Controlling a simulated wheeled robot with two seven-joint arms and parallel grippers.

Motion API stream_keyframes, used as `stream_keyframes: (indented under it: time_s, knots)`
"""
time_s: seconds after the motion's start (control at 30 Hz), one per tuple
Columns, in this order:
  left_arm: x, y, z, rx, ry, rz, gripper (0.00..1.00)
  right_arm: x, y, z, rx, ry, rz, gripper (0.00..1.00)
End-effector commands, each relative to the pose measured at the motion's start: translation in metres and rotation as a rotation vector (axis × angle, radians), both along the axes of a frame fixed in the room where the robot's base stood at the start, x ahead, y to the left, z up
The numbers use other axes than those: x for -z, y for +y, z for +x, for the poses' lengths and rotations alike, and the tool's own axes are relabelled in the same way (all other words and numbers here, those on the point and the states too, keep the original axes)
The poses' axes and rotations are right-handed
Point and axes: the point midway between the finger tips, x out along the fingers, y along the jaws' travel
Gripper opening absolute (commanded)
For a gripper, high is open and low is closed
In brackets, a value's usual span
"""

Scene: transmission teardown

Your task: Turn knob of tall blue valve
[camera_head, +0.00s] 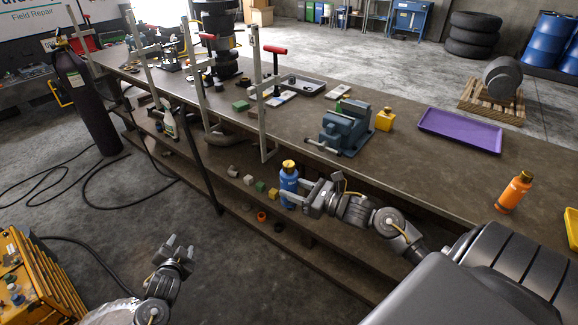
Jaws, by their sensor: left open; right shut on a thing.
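A blue bottle-shaped body with a yellow top (289,177) stands upright at the lower shelf's edge, below the bench top. My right gripper (294,191) reaches it from the right and is shut on its blue body, below the yellow top. I cannot make out a knob on it, and no other thing in view is clearly a tall blue valve. My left gripper (180,250) is open and empty, low at the left over the floor, well apart from the bench.
The long bench (390,150) carries a blue vise (345,130), a purple tray (460,130) and an orange bottle (515,191). Small blocks lie on the lower shelf (215,160). A yellow cabinet (45,285) stands at lower left, a dark gas cylinder (85,100) at far left.

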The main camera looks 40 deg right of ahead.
Motion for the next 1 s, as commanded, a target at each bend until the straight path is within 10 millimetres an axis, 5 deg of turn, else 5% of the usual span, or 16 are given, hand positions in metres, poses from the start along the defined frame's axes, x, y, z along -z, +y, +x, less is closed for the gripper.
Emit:
stream_keyframes:
  time_s: [0.27, 0.47, 0.6, 0.73, 0.9, 1.0]
  knots:
    - [-0.122, -0.084, 0.009, 0.227, -0.342, 0.204, 0.51, -0.003, 0.0, 0.0, 0.0, -0.006, 0.001, 0.0]
    - [-0.201, -0.146, -0.02, 0.401, -0.642, 0.416, 0.51, -0.003, 0.0, 0.0, 0.0, -0.006, 0.001, 0.0]
    - [-0.245, -0.187, -0.061, 0.527, -0.897, 0.613, 0.51, -0.003, 0.0, 0.0, 0.0, -0.006, 0.001, 0.0]
    - [-0.267, -0.218, -0.116, 0.645, -1.169, 0.846, 0.51, -0.002, 0.0, 0.0, 0.0, -0.006, 0.001, 0.0]
    - [-0.256, -0.232, -0.179, 0.75, -1.442, 1.132, 0.51, -0.002, 0.0, 0.0, 0.0, -0.006, 0.001, 0.0]
    - [-0.252, -0.231, -0.198, 0.768, -1.548, 1.271, 0.51, -0.003, 0.0, 0.0, 0.0, -0.006, 0.001, 0.0]
